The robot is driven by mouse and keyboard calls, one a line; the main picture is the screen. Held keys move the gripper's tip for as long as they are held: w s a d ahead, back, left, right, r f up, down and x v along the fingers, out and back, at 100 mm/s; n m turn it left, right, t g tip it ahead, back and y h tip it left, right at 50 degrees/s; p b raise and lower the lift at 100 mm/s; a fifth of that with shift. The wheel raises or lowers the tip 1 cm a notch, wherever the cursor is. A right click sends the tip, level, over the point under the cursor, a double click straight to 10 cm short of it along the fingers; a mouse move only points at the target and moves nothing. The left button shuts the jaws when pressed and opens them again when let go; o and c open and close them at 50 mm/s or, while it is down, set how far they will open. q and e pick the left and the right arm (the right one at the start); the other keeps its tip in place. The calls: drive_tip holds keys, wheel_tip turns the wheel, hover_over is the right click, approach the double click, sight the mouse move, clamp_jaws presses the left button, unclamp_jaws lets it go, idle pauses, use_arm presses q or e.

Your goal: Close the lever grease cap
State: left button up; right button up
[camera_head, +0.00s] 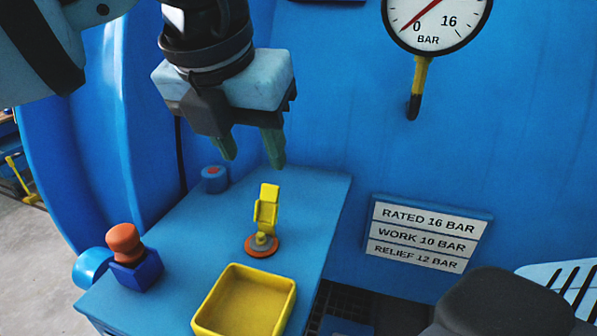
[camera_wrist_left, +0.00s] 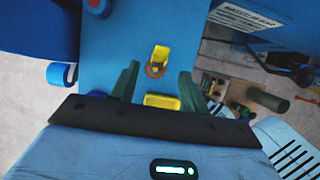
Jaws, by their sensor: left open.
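The lever grease cap (camera_head: 266,208) is yellow, with its lever standing up from a round orange-red base (camera_head: 262,247) on the blue bench top. It also shows in the left wrist view (camera_wrist_left: 160,54), where the orange ring sits just below the yellow part. My left gripper (camera_head: 253,160) has two green fingers, apart and empty, pointing down above and behind the cap. In the left wrist view its fingers (camera_wrist_left: 159,80) appear on either side of the cap's line, not touching it. My right gripper is not seen.
A yellow tray (camera_head: 207,318) stands in front of the cap. An orange knob on a blue block (camera_head: 137,272) is at the left, and a small blue button post (camera_head: 214,180) is behind. The blue vessel wall carries a gauge (camera_head: 432,20) and a rating plate (camera_head: 424,236).

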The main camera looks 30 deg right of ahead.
sight(270, 188)
use_arm(q)
drive_tip(key=shift+d, duration=0.25)
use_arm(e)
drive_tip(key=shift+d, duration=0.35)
use_arm(q)
drive_tip(key=shift+x, duration=3.85)
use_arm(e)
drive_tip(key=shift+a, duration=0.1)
use_arm(q)
clamp_jaws()
